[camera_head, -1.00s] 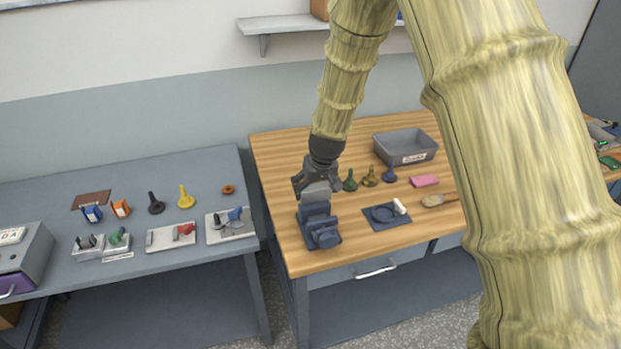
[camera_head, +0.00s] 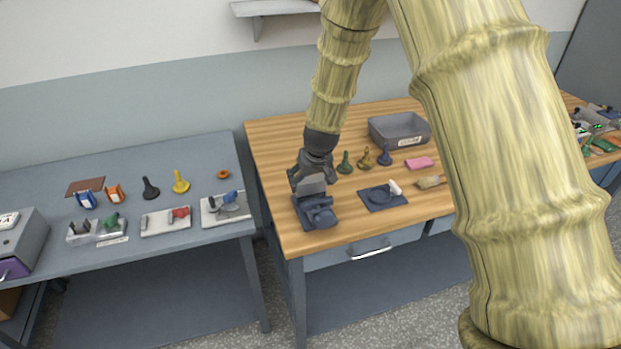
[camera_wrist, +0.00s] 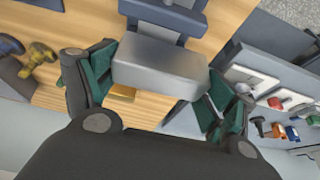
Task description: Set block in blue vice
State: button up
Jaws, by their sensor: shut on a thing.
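My gripper (camera_head: 311,177) is shut on a plain grey metal block (camera_wrist: 160,68). In the wrist view, a green-padded finger presses each end of the block. The dark blue vice (camera_head: 318,214) stands near the front left corner of the wooden bench. In the head view, the block (camera_head: 311,187) is at the vice's upper end, directly below my gripper. The vice also shows at the top of the wrist view (camera_wrist: 170,17), partly behind the block. I cannot tell whether the block touches the vice or is seated in its jaws.
Right of the vice lies a blue plate (camera_head: 376,203) with a white cylinder (camera_head: 395,187). A pink block (camera_head: 418,163) and brush (camera_head: 429,182) lie right. A grey table (camera_head: 150,255) with several fixtures stands left.

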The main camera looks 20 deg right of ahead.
aim_at(310, 190)
jog(key=shift+x, duration=0.75)
jog(key=shift+s+f+b, duration=0.3)
jog(key=shift+f+b, duration=0.5)
jog(key=shift+f, duration=0.5)
jog(key=shift+w, duration=0.1)
jog(key=o, duration=1.2)
jog(key=shift+v, duration=5.9)
